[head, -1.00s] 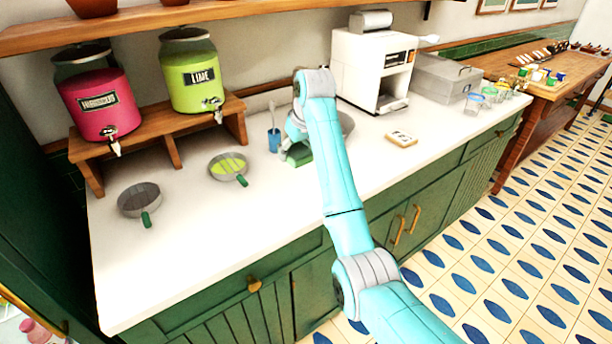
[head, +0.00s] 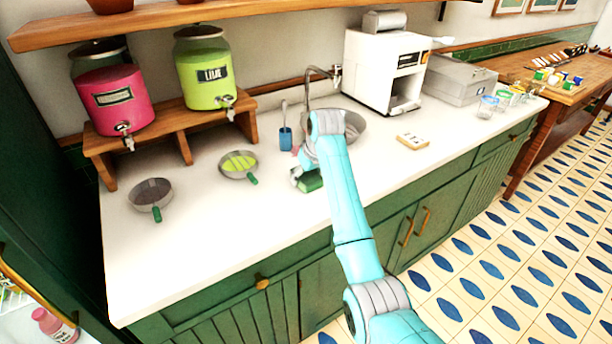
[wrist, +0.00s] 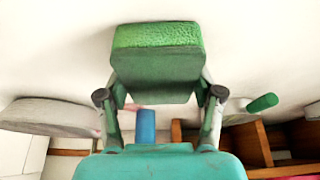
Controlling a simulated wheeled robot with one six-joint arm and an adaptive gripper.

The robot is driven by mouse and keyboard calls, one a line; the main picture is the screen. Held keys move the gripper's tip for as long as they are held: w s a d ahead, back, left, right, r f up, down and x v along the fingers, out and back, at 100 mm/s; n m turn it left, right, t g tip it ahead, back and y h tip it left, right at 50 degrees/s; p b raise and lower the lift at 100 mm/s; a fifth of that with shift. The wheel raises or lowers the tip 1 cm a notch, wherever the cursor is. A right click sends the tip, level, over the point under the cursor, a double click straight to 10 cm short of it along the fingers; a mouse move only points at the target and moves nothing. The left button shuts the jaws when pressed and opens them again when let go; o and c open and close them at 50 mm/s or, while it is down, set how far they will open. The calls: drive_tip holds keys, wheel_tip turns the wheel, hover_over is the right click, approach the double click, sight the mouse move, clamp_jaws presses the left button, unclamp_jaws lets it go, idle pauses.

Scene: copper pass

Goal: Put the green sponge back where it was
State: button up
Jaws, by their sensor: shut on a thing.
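The green sponge (head: 311,182) is a thick block with a rough top. It is between my gripper's fingers, over the white counter (head: 235,225) in front of the sink (head: 354,127). In the wrist view the sponge (wrist: 157,62) fills the upper middle, with one finger at each side. My gripper (wrist: 160,95) is shut on it. In the head view my arm hides part of the gripper and of the sink. I cannot tell whether the sponge touches the counter.
A blue cup (head: 286,139) with a utensil stands behind the sponge, beside the tap (head: 309,90). A small board (head: 413,141) lies right. The front counter is clear.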

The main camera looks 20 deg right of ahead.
drive_tip(key=shift+f, duration=0.1)
drive_tip(key=o, duration=1.1)
drive_tip(key=v, duration=1.2)
